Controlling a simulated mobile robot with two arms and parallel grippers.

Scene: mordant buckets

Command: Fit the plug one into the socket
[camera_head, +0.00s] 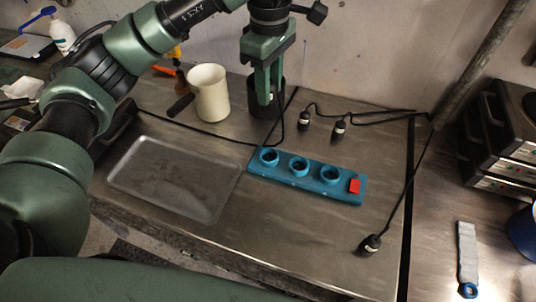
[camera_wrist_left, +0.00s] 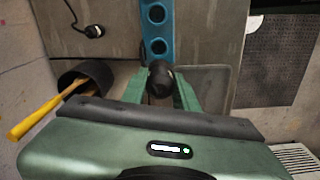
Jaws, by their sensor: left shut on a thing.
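The blue socket strip (camera_head: 310,181) lies on the metal bench in the head view, with several round raised parts: three open sockets in a row and a red switch at its right end. It also shows in the wrist view (camera_wrist_left: 156,30), partly hidden by what I hold. My left gripper (camera_head: 266,100) points down, just behind the strip's left end and above the bench. In the wrist view its fingers are shut on a black round plug (camera_wrist_left: 160,76). The plug is hardly visible in the head view. My right gripper is not in view.
Loose black plugs lie behind the strip (camera_head: 304,121) (camera_head: 339,129) and near the front right (camera_head: 370,245). A grey tray (camera_head: 175,178) lies left of the strip. A cream mug (camera_head: 209,93) and a dark cup (camera_head: 279,106) stand behind. Black cables cross the bench.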

